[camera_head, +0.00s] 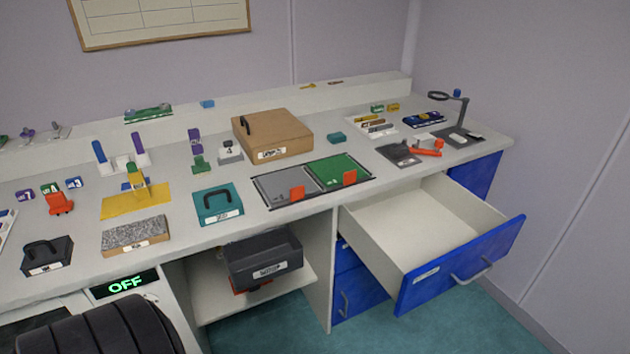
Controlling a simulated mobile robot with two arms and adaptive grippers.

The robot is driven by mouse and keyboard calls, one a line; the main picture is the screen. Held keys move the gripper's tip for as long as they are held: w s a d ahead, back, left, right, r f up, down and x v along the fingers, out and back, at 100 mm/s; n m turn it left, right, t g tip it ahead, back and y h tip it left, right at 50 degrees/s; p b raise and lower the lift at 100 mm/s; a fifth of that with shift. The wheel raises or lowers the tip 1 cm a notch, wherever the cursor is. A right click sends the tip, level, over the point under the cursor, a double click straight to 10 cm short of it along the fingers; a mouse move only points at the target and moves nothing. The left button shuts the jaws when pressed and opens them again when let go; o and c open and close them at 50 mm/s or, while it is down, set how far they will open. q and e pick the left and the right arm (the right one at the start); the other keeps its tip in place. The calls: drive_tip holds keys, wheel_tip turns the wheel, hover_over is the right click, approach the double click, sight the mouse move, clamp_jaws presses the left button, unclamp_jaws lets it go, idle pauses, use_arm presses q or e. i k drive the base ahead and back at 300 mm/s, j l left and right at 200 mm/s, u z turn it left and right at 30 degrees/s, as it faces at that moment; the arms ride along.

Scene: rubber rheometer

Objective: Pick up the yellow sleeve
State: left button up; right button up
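A small yellow upright piece (136,182) stands at the left of the bench, on a flat yellow mat (152,205). It has a green top and a blue part beside its base. It may be the yellow sleeve, but it is too small to be sure. Neither of my grippers shows in the head view.
Near the mat are a grey speckled block (135,236), a red item (60,203), purple-topped stands (138,146) and a teal case (218,204). A wooden box (272,134) stands further back. An open blue-fronted drawer (460,265) juts out at the right.

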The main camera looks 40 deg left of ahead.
sight(136, 180)
drive_tip(key=u, duration=2.45)
